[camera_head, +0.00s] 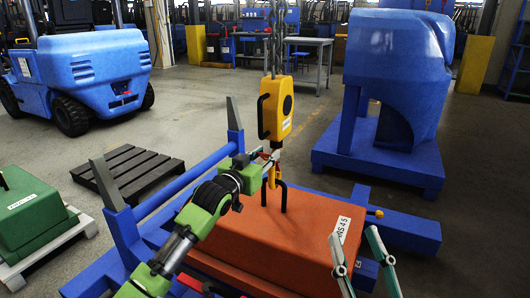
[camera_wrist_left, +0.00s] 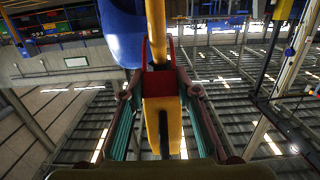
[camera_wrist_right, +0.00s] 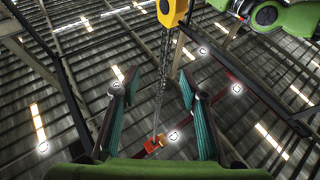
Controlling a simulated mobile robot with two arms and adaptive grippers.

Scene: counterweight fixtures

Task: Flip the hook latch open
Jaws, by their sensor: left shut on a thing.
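The yellow hook (camera_head: 271,178) hangs under the yellow hoist block (camera_head: 277,108), close to the dark lifting loop on the orange counterweight (camera_head: 255,228). My left gripper (camera_head: 271,157) reaches in from the left at the top of the hook. In the left wrist view the red latch (camera_wrist_left: 160,84) on the hook lies between its fingers, and the gripper is shut on it. The latch's exact angle is hard to tell. My right gripper (camera_head: 354,236) is at the right of the counterweight. In the right wrist view its fingers (camera_wrist_right: 152,89) are apart and empty.
Blue frame beams (camera_head: 404,229) surround the counterweight, with grey-tipped posts (camera_head: 234,113) at the left. A green weight (camera_head: 33,211) sits far left. A black pallet (camera_head: 128,170), a blue forklift (camera_head: 95,65) and a large blue casting (camera_head: 397,60) stand behind.

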